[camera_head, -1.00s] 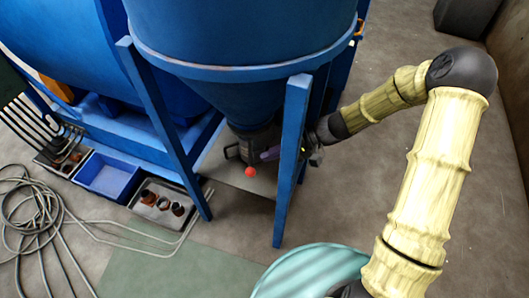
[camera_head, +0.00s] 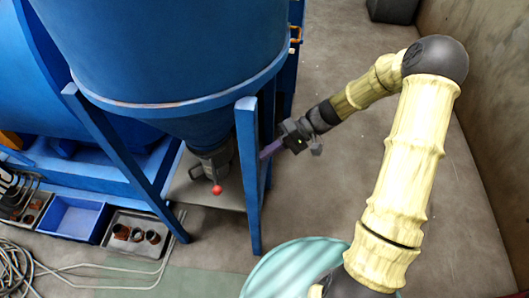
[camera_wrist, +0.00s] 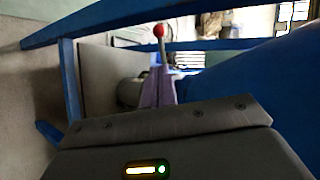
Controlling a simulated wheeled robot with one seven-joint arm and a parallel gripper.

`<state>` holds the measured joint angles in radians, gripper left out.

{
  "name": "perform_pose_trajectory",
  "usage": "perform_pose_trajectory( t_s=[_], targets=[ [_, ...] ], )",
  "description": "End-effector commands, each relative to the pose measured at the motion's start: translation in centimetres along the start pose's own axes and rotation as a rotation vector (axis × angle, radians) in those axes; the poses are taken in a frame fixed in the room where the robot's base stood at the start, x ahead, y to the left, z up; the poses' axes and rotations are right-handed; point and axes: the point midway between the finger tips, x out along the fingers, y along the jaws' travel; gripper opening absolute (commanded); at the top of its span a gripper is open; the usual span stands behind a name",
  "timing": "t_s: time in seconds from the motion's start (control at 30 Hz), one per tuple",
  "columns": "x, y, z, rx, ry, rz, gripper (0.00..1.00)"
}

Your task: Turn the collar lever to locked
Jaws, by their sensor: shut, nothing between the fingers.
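The collar (camera_head: 211,165) is a dark grey fitting at the bottom outlet of the blue hopper cone. Its lever ends in a red ball (camera_head: 217,189), which points toward the front in the head view. In the wrist view the red ball (camera_wrist: 159,30) sits on a pale stem beyond my fingertips. My gripper (camera_head: 264,153) has purple fingers and is right of the collar, apart from the lever, beside a blue leg that partly hides the fingertips. The purple fingers (camera_wrist: 158,90) are shut and empty in the wrist view.
A blue hopper leg (camera_head: 247,185) stands between my gripper and the collar in the head view. Another leg (camera_head: 125,160) slopes at left. A blue bin (camera_head: 72,217) and a tray of parts (camera_head: 135,233) lie on the floor. A teal round surface (camera_head: 290,268) is in front.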

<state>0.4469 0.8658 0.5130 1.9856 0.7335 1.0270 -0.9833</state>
Motion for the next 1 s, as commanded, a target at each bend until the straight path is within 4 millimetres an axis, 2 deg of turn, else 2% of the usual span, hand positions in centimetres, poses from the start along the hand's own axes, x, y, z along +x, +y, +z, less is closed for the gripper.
perform_pose_trajectory(
  t_s=[0.17,0.27,0.7,0.8,1.0],
  targets=[
    [-0.3,-0.6,-0.2,0.117,0.009,-0.009,0.0],
    [-0.5,-1.0,-0.5,0.296,0.024,-0.019,0.0],
    [-0.6,-1.0,-0.8,1.364,0.082,-0.08,0.0],
    [-0.4,-0.5,-0.6,1.532,0.089,-0.09,0.0],
    [-0.1,0.2,-0.6,1.633,0.096,-0.095,0.0]
  ],
)
